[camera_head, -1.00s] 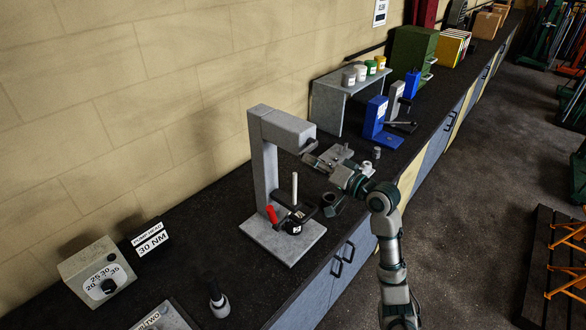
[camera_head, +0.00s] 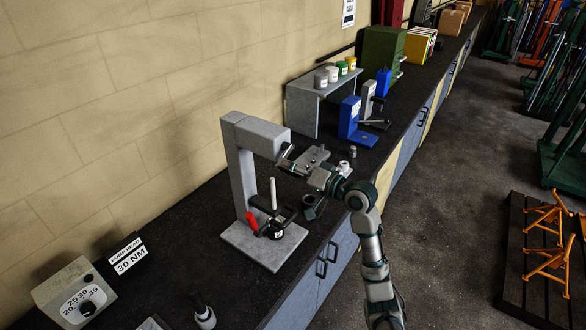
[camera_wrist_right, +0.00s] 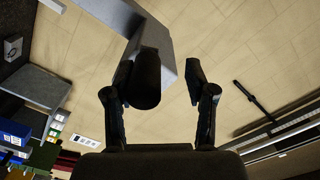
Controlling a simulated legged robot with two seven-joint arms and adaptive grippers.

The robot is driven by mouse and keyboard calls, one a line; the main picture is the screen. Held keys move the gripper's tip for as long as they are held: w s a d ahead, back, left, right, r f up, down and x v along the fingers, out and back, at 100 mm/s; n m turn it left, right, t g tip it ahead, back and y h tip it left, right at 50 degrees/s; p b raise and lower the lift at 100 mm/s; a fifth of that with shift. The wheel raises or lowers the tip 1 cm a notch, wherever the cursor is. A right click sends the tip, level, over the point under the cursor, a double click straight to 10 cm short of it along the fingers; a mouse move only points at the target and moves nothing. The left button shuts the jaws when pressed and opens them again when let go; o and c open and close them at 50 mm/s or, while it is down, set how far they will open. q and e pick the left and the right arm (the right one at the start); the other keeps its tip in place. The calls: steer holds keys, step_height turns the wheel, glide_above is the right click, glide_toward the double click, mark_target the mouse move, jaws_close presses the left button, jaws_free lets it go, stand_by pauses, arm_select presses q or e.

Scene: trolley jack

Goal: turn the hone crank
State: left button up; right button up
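The grey hone stand (camera_head: 240,175) stands upright on a flat plate on the bench, with a head reaching out to the right at its top. A dark cylindrical handle, which looks like the crank's grip, shows in the right wrist view (camera_wrist_right: 146,80) below the grey head. My right gripper (camera_head: 287,161) is just under the end of that head. In the right wrist view its fingers (camera_wrist_right: 160,82) are spread, with the handle by the left finger and a gap to the right finger. Whether the left finger touches the handle is unclear. My left gripper is not in view.
On the stand's plate are a white post (camera_head: 273,193), a red-handled part (camera_head: 252,221) and a dark round part (camera_head: 275,231). A dial box (camera_head: 75,295) and a "30 NM" sign (camera_head: 130,256) are at lower left. A grey shelf (camera_head: 300,105) and blue stand (camera_head: 350,120) are farther back.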

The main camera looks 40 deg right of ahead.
steer(key=v, duration=1.2)
steer(key=shift+w, duration=0.1)
